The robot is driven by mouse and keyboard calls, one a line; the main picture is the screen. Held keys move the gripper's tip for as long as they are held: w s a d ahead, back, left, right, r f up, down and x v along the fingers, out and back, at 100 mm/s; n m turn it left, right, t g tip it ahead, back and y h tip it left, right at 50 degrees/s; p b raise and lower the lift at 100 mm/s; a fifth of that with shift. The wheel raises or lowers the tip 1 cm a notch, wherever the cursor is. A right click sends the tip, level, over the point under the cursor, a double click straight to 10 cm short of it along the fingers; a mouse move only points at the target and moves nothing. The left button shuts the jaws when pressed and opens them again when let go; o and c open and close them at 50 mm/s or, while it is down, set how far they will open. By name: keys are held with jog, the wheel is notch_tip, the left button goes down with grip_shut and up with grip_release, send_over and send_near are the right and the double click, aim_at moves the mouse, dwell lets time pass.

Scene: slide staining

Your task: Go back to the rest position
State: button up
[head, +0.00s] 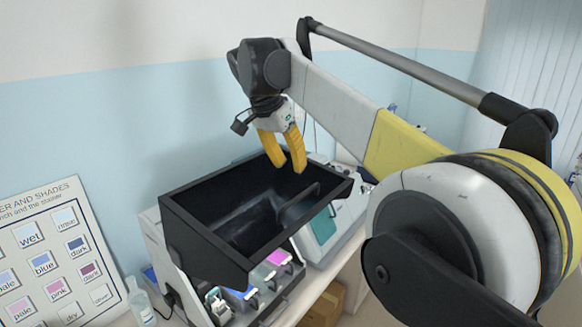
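My gripper (289,165) has two yellow fingers pointing down above the back right part of a black open-topped bin or hood (190,208). The fingers stand apart with a gap between the tips. I see nothing held between them. The arm reaches in from the right with its wrist bent downward. Part of the bin's inside is dark and hard to make out.
The black bin sits on a pale staining machine (150,235) with coloured trays (278,258) below its front. A colour chart (55,250) and a clear bottle (140,303) stand at left. A teal-fronted device (322,226) is at right. A cardboard box (326,305) is below.

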jog(key=s+d+f+n+t+y+b, duration=0.1)
jog(key=s+d+f+b, duration=0.5)
jog(key=f, duration=1.1)
jog(key=s+d+f+n+t+y+b, duration=0.1)
jog(key=s+d+f+n+b, duration=0.3)
jog(key=s+f+b, duration=1)
jog(key=s+d+f+n+t+y+b, duration=0.1)
jog(key=s+d+f+b, duration=0.7)
jog(key=f, duration=1.2)
jog(key=s+n+t+b, duration=0.1)
jog(key=s+b, duration=0.2)
jog(key=b, duration=0.2)
jog(key=shift+d+f, duration=0.15)
jog(key=shift+f, duration=0.1)
